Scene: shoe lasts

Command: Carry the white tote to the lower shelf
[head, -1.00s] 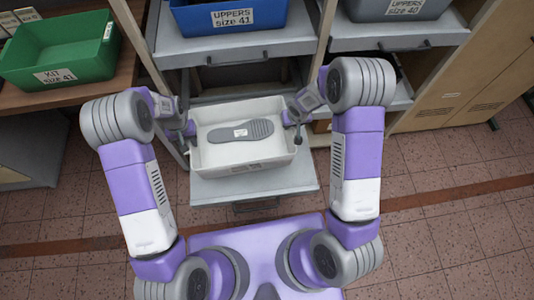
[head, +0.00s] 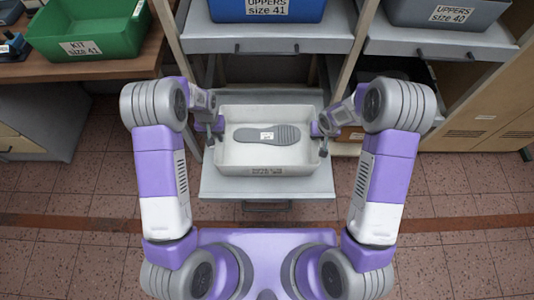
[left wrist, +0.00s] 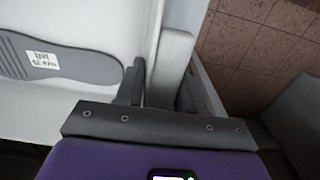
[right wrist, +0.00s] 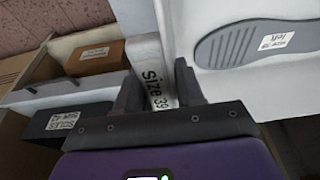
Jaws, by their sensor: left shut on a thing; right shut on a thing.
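The white tote (head: 232,161) is at the middle of the head view, over the grey pull-out lower shelf (head: 222,187); I cannot tell whether it rests on it. A grey shoe sole (head: 285,135) with a small white label lies in the tote. My left gripper (head: 217,129) is shut on the tote's left wall, which also shows between its fingers in the left wrist view (left wrist: 158,75). My right gripper (head: 317,131) is shut on the right wall, which carries a "Size 39" label in the right wrist view (right wrist: 156,83).
A blue "UPPERS size 41" bin (head: 235,8) and a grey "UPPERS size 40" bin (head: 447,12) stand on the shelves above. A green "KIT size 41" bin (head: 110,42) is on the wooden bench at left. Tan cabinets (head: 480,110) stand at right.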

